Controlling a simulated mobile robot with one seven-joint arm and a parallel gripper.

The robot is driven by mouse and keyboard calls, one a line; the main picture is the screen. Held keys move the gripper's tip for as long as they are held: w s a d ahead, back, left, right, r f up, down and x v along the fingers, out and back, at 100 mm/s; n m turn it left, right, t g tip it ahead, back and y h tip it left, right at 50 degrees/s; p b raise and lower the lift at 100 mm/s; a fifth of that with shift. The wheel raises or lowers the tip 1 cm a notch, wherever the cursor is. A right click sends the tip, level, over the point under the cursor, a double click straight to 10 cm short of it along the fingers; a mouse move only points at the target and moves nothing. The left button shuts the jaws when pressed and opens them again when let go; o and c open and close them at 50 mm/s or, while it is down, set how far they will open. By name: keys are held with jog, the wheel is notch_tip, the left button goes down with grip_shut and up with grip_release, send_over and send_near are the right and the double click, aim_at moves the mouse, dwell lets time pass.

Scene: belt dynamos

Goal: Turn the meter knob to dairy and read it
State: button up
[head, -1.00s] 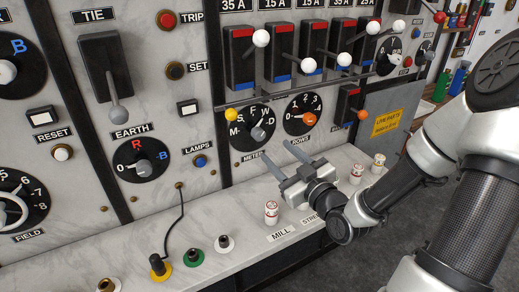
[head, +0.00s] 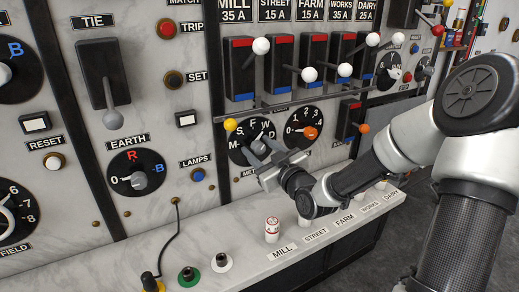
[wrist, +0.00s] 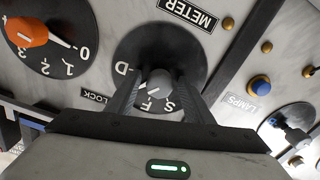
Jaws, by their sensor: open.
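The meter knob (wrist: 160,80) is grey with a short white mark, on a round black dial (wrist: 188,48). My gripper (head: 263,150) is at this dial, fingers open. In the wrist view the fingers of my gripper (wrist: 158,78) stand on either side of the knob; I cannot tell whether they touch it.
A dial with an orange knob (head: 310,132) sits just right of the meter dial. A marble shelf (head: 245,262) below holds a red-and-white fuse (head: 272,229).

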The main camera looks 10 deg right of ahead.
jog(key=shift+c, duration=0.4)
jog(key=c, duration=1)
jog(key=shift+o, duration=0.2)
jog(key=shift+m, duration=0.3)
jog(key=m+p, duration=0.1)
jog(key=m, duration=0.2)
jog(key=shift+r+m+p, duration=0.1)
jog(key=shift+m+p, duration=0.2)
jog(key=shift+p, duration=0.05)
jog(key=shift+d+m+p, duration=0.1)
jog(key=shift+m+p, duration=0.55)
jog(key=shift+m, duration=1.15)
jog(key=o, duration=1)
